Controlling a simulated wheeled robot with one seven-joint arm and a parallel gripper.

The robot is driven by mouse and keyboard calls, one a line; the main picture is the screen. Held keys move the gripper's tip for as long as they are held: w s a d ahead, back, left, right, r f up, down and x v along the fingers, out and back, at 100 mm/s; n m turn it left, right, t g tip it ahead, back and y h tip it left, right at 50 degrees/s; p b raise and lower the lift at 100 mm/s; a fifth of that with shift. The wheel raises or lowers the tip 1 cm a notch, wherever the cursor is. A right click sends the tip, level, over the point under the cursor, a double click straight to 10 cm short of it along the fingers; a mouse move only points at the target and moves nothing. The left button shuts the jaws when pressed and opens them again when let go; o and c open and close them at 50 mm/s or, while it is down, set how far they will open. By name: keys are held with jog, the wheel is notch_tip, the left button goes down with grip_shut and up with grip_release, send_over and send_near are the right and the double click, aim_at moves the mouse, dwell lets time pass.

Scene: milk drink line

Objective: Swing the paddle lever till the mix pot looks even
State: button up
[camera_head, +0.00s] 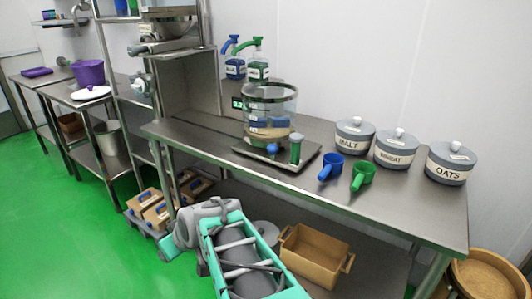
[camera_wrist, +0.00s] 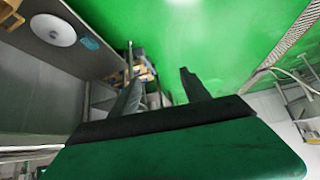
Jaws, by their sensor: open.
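The mix pot (camera_head: 287,104) is a clear vessel with a dark rim, standing on a flat metal base (camera_head: 252,155) on the steel table. Blue shapes show in or through its wall, and a tan band shows low down; I cannot tell how even the contents are. A blue knob (camera_head: 272,148) and a green upright handle (camera_head: 296,150) are at its front; I cannot tell which is the paddle lever. My gripper (camera_wrist: 158,82) is open and empty in the wrist view, with green floor beyond its dark fingers. It is away from the pot.
Blue (camera_head: 330,166) and green (camera_head: 362,176) scoops lie right of the pot, before the malt (camera_head: 354,140), wheat and oats (camera_head: 450,165) canisters. Blue and green pump bottles (camera_head: 258,68) stand behind. A tan crate (camera_head: 314,258) sits on the lower shelf. The table's front right is clear.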

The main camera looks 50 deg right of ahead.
jog(key=w+d+r+m+t+h, duration=0.1)
jog(key=w+d+r+t+h, duration=0.1)
jog(key=d, duration=0.7)
jog(key=m+t+h+b, duration=0.2)
jog(key=m+t+h, duration=0.25)
jog(key=h, duration=0.45)
send_near(274, 153)
jog(key=shift+n, duration=0.35)
jog(key=x, duration=0.4)
jog(key=shift+w+d+r, duration=0.1)
jog(key=shift+w+d, duration=0.05)
jog(key=shift+w+d+r, duration=0.1)
jog(key=shift+w+d, duration=0.15)
jog(key=shift+d, duration=0.05)
jog(key=p+x, duration=0.1)
jog(key=x, duration=0.6)
jog(key=shift+a, duration=0.1)
grip_shut()
